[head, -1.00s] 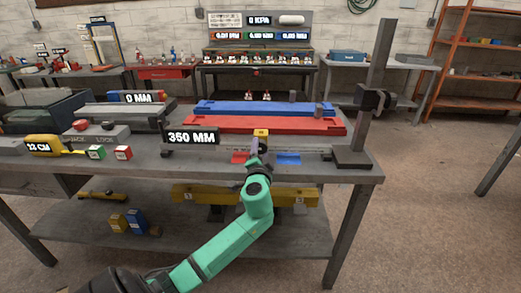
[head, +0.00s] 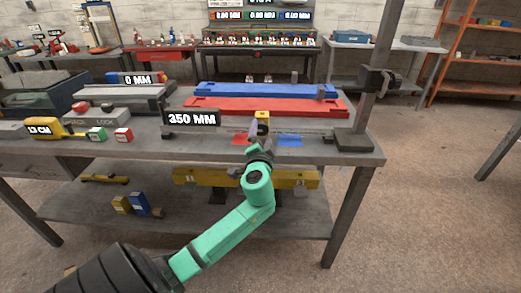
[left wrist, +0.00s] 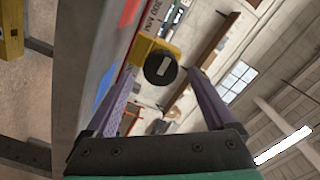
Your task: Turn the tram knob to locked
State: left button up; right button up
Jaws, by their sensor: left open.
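The tram knob (left wrist: 160,68) is a round black knob with a short pale bar on its face, mounted on a yellow block (left wrist: 148,50). In the head view the yellow block (head: 262,115) stands at the bench's front rail, and my gripper hides the knob. My left gripper (head: 256,132) is open right in front of it. In the left wrist view its two purple fingers (left wrist: 163,80) stand apart with the knob showing between their tips; I cannot tell whether they touch it. My right gripper is out of view.
A red patch (head: 241,139) and a blue patch (head: 289,141) lie either side of the gripper. A "350 MM" display (head: 192,119) is left of it. A dark upright post (head: 380,75) stands right. Red (head: 230,104) and blue (head: 260,91) beams lie behind.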

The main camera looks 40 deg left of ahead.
pick_arm(q)
jog(key=b+v, duration=0.1)
jog(key=v, duration=1.1)
jog(key=shift+s+d+b, duration=0.15)
jog(key=shift+b, duration=0.15)
